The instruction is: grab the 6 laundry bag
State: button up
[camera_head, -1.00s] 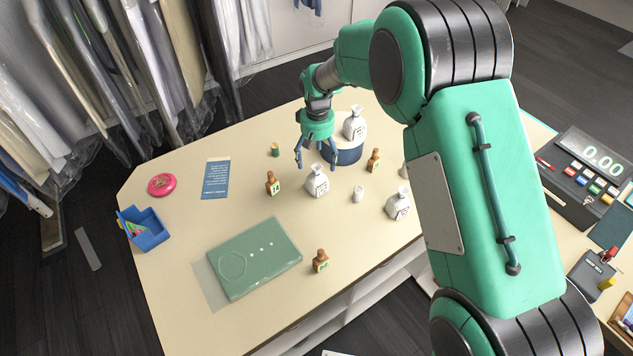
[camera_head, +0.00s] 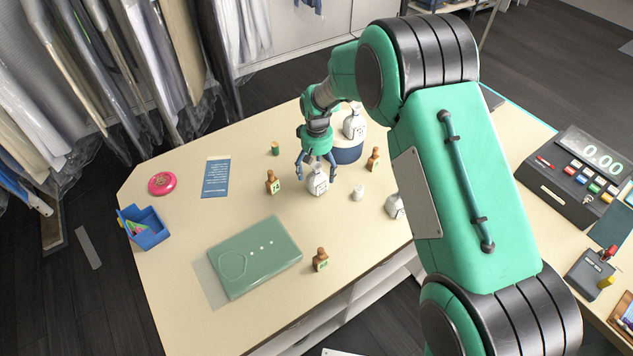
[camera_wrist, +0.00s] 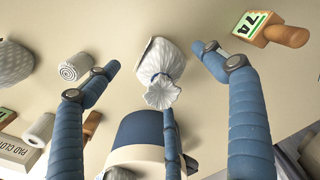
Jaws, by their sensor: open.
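Several white tied laundry bags stand on the table; I cannot read for certain which number each one bears. One bag (camera_head: 318,184) stands mid-table under my gripper (camera_head: 316,168); it also shows in the wrist view (camera_wrist: 157,68), its tied neck towards me. A second bag (camera_head: 354,126) is on a round blue-and-white stand behind it. A third bag (camera_head: 394,207) is to the right, partly hidden by my arm. My gripper is open, with blue fingers around the middle bag's sides in the wrist view (camera_wrist: 158,62), apart from the cloth.

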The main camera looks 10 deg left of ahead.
aim_at(317, 175)
jog(key=shift+f, duration=0.95)
jog(key=shift+f, duration=2.6)
jog(key=c, duration=1.4)
jog(key=shift+r, duration=0.15)
jog(key=shift+w+r, duration=0.1)
jog(key=shift+r, duration=0.5)
notch_tip(317, 175, up, 2)
jog(key=shift+r, duration=0.1)
jog(key=s+d, duration=0.2)
jog(key=s, duration=0.2)
jog(key=s+d+r, duration=0.1)
jog(key=s+d, duration=0.1)
jog(key=s, duration=0.3)
jog(key=s+d, duration=0.3)
jog(key=s, duration=0.2)
jog(key=shift+s+r+b, duration=0.2)
jog(key=shift+b, duration=0.1)
